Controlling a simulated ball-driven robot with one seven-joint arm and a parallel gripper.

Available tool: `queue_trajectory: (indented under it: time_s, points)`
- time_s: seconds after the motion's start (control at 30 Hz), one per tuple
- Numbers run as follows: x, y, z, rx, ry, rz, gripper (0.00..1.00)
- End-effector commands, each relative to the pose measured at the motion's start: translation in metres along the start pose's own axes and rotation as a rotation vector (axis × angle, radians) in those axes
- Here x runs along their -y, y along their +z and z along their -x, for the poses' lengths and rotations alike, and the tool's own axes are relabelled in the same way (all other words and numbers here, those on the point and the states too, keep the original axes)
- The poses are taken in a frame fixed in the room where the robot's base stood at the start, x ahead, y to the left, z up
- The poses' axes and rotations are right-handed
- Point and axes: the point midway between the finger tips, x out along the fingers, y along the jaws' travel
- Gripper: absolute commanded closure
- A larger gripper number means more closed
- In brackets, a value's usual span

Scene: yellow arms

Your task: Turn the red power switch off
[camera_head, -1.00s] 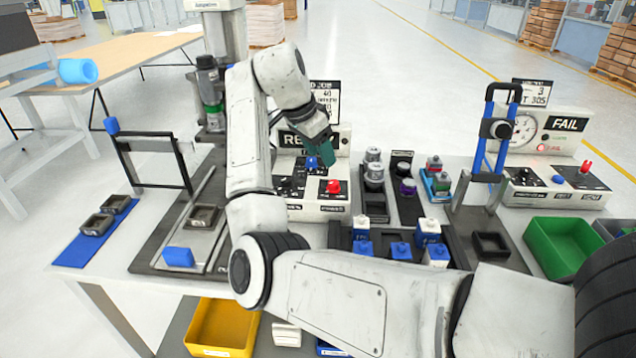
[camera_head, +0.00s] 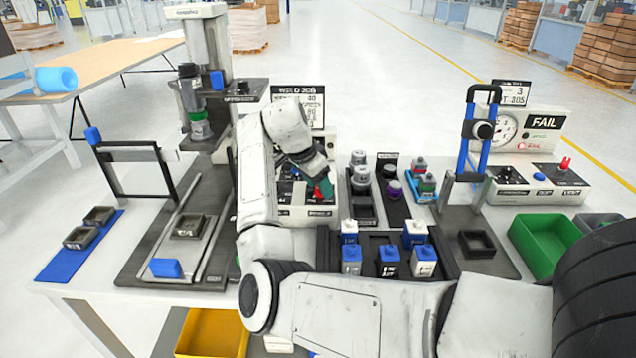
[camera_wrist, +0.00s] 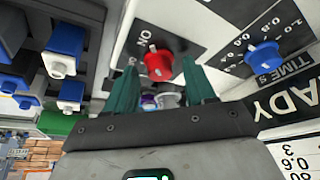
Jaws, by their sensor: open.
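The red power switch (camera_wrist: 158,63) is a red knob on a dark patch of the white control panel (camera_wrist: 200,14) in the wrist view, with an upside-down "ON" label beside it. My gripper (camera_wrist: 160,72) is open, its two green fingers on either side of the red knob in that view. I cannot tell whether they touch it. In the head view my gripper (camera_head: 323,186) is low over the panel (camera_head: 308,214) and hides most of the switch area. A blue "TIME" knob (camera_wrist: 263,57) is beside the switch on the same panel.
Several blue-topped blocks (camera_head: 388,261) stand in a dark tray in front of the panel. Metal cylinders (camera_head: 360,175) stand close on its right.

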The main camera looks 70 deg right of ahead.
Motion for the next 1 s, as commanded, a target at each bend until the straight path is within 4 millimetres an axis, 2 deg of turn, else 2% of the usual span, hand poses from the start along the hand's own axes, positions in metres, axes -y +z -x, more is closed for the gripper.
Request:
queue_trajectory:
  time_s: [0.23, 0.8, 1.0]
  points:
    - [0.0001, 0.0, -0.0004, 0.0, 0.0, 0.0, 0.46]
    - [0.0001, 0.0, 0.0001, 0.0, 0.0, 0.0, 1.0]
    - [-0.0001, -0.0004, 0.0009, -0.001, -0.004, 0.01, 1.0]
